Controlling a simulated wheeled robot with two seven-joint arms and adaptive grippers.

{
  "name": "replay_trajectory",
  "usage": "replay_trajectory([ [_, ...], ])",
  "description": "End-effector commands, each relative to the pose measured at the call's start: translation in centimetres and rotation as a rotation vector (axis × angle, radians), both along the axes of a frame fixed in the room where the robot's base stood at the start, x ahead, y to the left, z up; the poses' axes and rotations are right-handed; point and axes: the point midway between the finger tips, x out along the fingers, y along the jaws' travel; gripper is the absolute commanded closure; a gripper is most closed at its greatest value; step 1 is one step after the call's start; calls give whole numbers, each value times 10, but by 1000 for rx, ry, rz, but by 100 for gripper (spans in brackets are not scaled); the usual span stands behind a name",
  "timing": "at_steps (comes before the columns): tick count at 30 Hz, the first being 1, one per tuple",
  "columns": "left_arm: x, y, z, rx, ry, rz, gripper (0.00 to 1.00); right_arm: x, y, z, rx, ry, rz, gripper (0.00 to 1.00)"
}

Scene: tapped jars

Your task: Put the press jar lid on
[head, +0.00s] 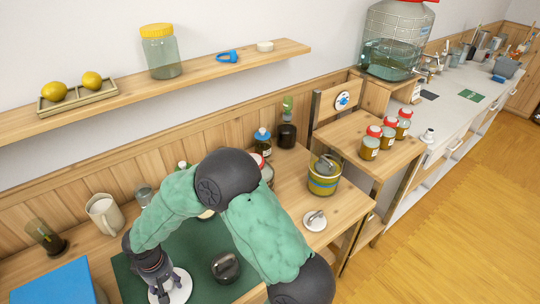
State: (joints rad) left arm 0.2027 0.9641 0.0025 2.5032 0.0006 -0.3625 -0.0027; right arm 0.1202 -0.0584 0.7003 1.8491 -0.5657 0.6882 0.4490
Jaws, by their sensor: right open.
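My right gripper (160,287) points down at the lower left, over a dark green mat. It is open, and a white round disc (182,289) lies under and beside its fingers; I cannot tell whether they touch. A dark round piece with a raised handle (225,267) is on the mat to the right. A white disc with a grey knob (315,220) lies near the table's right edge. A yellow-and-green banded jar (324,180) stands behind it with a grey piece on top. I cannot tell which piece is the press jar lid. My left gripper is out of view.
A beige mug (103,214) and a blue flat object (55,284) are at the left. Bottles stand along the wall, partly hidden by my right arm. Red-lidded jars (370,143) stand on a side table. A shelf (205,70) above holds a yellow-lidded jar (161,52).

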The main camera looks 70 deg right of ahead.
Motion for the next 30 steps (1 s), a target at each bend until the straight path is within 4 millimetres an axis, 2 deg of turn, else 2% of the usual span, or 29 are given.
replay_trajectory([
  [23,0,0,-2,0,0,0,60,0,0,-1,0,0,0,46],
  [29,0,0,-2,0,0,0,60,0,0,-1,0,0,0,100],
  [30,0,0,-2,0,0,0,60,0,0,-1,0,0,0,100],
])
